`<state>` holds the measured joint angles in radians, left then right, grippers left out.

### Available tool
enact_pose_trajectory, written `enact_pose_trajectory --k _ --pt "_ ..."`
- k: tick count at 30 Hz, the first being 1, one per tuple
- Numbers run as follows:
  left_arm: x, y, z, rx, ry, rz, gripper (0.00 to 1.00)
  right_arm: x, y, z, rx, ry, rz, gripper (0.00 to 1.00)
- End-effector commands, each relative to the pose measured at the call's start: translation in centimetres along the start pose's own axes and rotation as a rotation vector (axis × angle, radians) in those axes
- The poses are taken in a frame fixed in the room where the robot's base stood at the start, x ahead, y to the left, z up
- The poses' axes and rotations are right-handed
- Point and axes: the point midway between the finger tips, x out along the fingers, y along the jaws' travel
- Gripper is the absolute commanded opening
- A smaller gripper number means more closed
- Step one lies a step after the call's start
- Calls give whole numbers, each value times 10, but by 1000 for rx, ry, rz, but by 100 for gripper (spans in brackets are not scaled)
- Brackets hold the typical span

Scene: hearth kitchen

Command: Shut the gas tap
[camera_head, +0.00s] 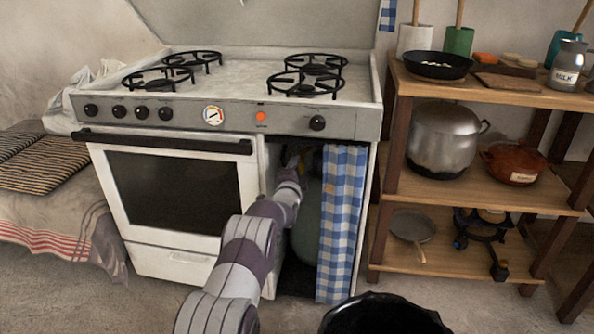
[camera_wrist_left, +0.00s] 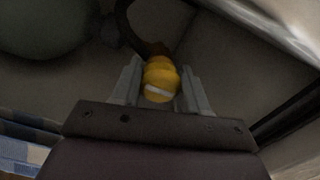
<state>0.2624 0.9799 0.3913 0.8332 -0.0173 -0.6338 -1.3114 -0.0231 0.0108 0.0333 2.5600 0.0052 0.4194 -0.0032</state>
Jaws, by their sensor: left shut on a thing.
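My left arm reaches into the open compartment at the right of the white stove (camera_head: 180,260). My left gripper (camera_wrist_left: 158,85) is shut on the yellow gas tap (camera_wrist_left: 161,72), with one finger on each side of it. The tap has a white stripe across it, and a dark hose rises behind it. In the head view my left gripper (camera_head: 297,162) is small and dim, and the tap is barely visible there. A grey-green gas bottle (camera_head: 308,222) stands partly hidden behind the curtain; it also shows in the wrist view (camera_wrist_left: 45,25). My right gripper is not in view.
A blue checked curtain (camera_head: 342,225) hangs at the compartment's right side. A wooden shelf (camera_head: 470,195) with pots and pans stands to the right. A black round container (camera_head: 385,318) is at the bottom edge. A cloth-covered bench (camera_head: 50,212) lies left.

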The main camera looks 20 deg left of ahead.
Motion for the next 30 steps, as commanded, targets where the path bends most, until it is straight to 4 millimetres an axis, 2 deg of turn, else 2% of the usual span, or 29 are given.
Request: enact_pose_trajectory --k 1,2,3,4,12,16,20,24,30 --pt "-1 6 6 -2 -10 12 13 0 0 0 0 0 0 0" --pt "-1 6 6 -2 -10 12 50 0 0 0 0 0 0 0" --pt "-1 6 6 -2 -10 11 63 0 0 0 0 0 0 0" --pt "-1 6 5 -2 -9 11 69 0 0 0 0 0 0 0" --pt "-1 2 2 -1 -4 4 69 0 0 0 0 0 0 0" --pt "-11 -2 1 -1 -4 5 69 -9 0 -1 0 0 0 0" --pt "-39 -6 1 -1 -5 6 69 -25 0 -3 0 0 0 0" --pt "-76 -6 1 -1 -6 6 69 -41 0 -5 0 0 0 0" --pt "-117 -1 3 -1 -8 7 69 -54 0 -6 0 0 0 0"
